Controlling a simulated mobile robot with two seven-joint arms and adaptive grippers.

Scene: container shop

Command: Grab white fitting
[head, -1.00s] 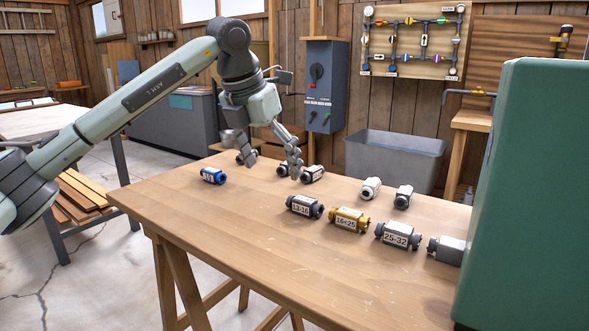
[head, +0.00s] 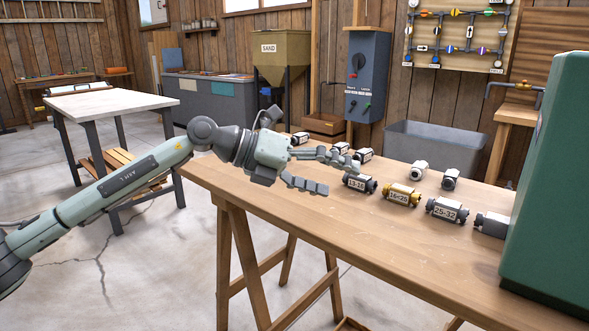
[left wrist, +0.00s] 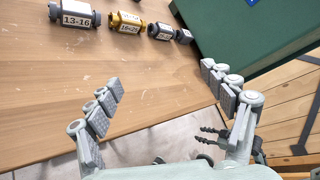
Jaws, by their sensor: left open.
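A white fitting (head: 419,170) with a dark ring lies in the back row on the wooden table (head: 400,250). A white-and-black fitting (head: 451,179) lies just right of it. My left gripper (head: 341,177) is open and empty, reaching over the table from the left, short of the white fitting. Its fingers are near the fitting marked 13-16 (head: 359,184). In the left wrist view the open fingers (left wrist: 161,77) have bare table and floor between them. The white fitting is not seen there. The blue fitting is not visible now.
The front row also holds a yellow fitting (head: 401,195), one marked 25-32 (head: 446,209) and a grey one (head: 492,224). More fittings (head: 365,154) lie at the back left. A tall green cabinet (head: 552,190) blocks the right side. The front table area is clear.

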